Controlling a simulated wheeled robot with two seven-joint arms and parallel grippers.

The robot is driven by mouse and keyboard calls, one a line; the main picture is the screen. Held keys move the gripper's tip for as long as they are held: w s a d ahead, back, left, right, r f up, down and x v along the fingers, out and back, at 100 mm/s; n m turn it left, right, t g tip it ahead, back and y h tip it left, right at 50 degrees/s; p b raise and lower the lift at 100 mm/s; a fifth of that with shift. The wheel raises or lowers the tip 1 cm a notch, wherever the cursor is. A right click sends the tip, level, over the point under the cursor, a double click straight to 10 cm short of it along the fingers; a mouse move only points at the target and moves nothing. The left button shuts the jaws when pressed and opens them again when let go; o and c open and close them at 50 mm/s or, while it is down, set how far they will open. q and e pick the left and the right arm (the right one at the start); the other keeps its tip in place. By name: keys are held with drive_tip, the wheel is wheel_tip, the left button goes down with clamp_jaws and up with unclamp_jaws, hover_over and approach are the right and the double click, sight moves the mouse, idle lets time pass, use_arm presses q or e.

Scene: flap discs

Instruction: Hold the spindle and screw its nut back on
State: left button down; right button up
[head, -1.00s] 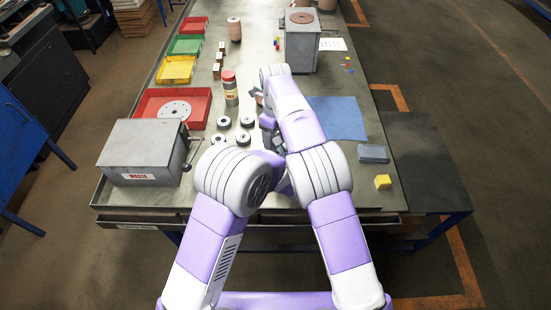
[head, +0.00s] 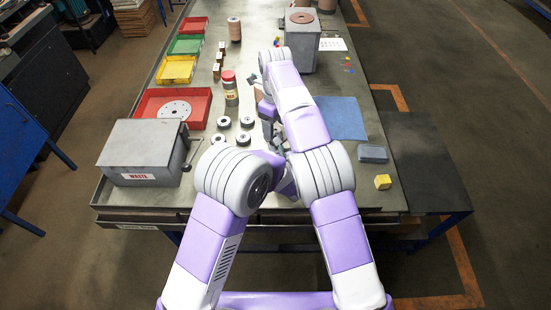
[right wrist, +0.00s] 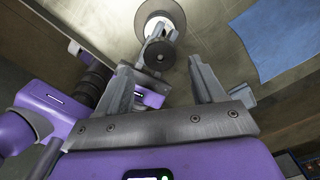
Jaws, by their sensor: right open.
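My right gripper (right wrist: 166,84) is open; its two fingers stand apart in the right wrist view. Just beyond the fingertips is a dark round piece (right wrist: 160,55), and behind it a pale round disc (right wrist: 158,18); they look like the spindle end and its disc. I cannot tell which part is the nut. The dark piece lies in line with the gap, with no contact visible. My left gripper (head: 268,110) is close by, mostly covered by my right arm in the head view.
Several black-and-white rings (head: 246,121) stand left of my arms, near the red-lidded jar (head: 230,88). A red tray (head: 143,103) and the waste box (head: 140,150) lie farther left. A blue cloth (head: 342,118), grey block (head: 373,153) and yellow cube (head: 382,181) are right.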

drive_tip(key=n, duration=0.5)
drive_tip(key=shift+a+n, duration=0.1)
drive_tip(key=shift+n, duration=0.2)
drive_tip(key=n, duration=0.4)
drive_tip(key=shift+r, duration=0.1)
drive_tip(key=n, duration=0.3)
drive_tip(key=shift+a+n, duration=0.1)
drive_tip(key=shift+n, duration=0.3)
drive_tip(key=n, duration=1.3)
drive_tip(key=r+n, duration=0.1)
drive_tip(key=n, duration=0.5)
drive_tip(key=shift+s+a+n, duration=0.15)
drive_tip(key=shift+n, duration=0.25)
drive_tip(key=n, duration=0.5)
drive_tip(key=shift+r+n, duration=0.2)
drive_tip(key=shift+n, duration=0.2)
drive_tip(key=n, duration=0.7)
drive_tip(key=r+n, duration=0.1)
drive_tip(key=n, duration=0.7)
drive_tip(key=shift+d+r, duration=0.1)
drive_tip(key=shift+d, duration=0.15)
drive_tip(key=n, duration=0.6)
drive_tip(key=shift+d+r+n, duration=0.1)
drive_tip(key=shift+r+n, duration=0.2)
drive_tip(key=shift+r, duration=0.05)
